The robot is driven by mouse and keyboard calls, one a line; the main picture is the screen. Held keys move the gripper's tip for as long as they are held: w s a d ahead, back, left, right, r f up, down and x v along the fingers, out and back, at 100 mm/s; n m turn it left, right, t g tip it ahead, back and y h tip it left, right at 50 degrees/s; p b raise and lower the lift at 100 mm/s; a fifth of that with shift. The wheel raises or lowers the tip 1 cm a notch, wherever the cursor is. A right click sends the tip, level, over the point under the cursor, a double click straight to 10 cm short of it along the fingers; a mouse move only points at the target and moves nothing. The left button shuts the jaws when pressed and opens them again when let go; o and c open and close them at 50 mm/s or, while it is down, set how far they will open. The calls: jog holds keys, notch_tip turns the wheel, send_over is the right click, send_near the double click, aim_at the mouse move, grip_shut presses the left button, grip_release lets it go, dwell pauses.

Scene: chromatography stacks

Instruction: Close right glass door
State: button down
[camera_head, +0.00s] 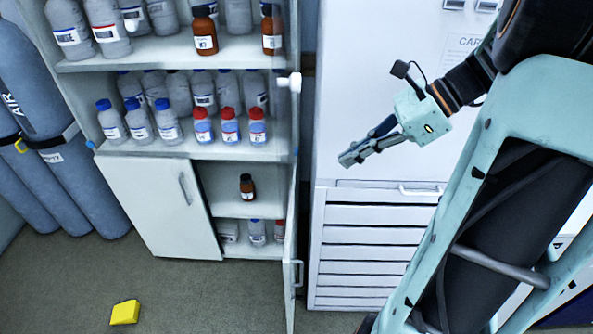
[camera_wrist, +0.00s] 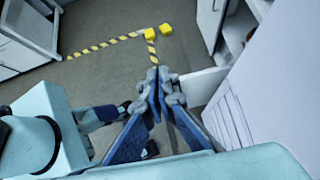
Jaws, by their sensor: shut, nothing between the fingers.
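The white cabinet (camera_head: 185,47) stands at the left of the head view, with bottles on its upper shelves. At its upper right side, the right glass door (camera_head: 294,115) shows as a thin strip, seen nearly edge-on and apparently open. A white knob (camera_head: 290,82) is on that strip. The clear pane itself is hard to make out. My gripper (camera_head: 345,160) is to the right of this door, in front of a white unit, apart from the knob. Its fingers are together and empty. They also show closed in the wrist view (camera_wrist: 160,82), where I cannot identify the glass door.
The lower right cabinet door (camera_head: 291,250) stands open, edge-on; the lower left door (camera_head: 160,205) is shut. Blue gas cylinders (camera_head: 50,130) stand at left. The white unit (camera_head: 365,110) with drawers is behind my gripper. A yellow block (camera_head: 125,312) lies on the otherwise open floor.

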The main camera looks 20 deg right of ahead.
send_near(283, 186)
notch_tip(283, 186, down, 3)
jog(key=shift+w+a+f+p, duration=0.15)
jog(key=shift+w+a, duration=0.05)
jog(key=shift+a, duration=0.85)
jog(key=shift+w+a+f+p, duration=0.15)
jog(key=shift+w+a, duration=0.05)
jog(key=shift+a, duration=0.8)
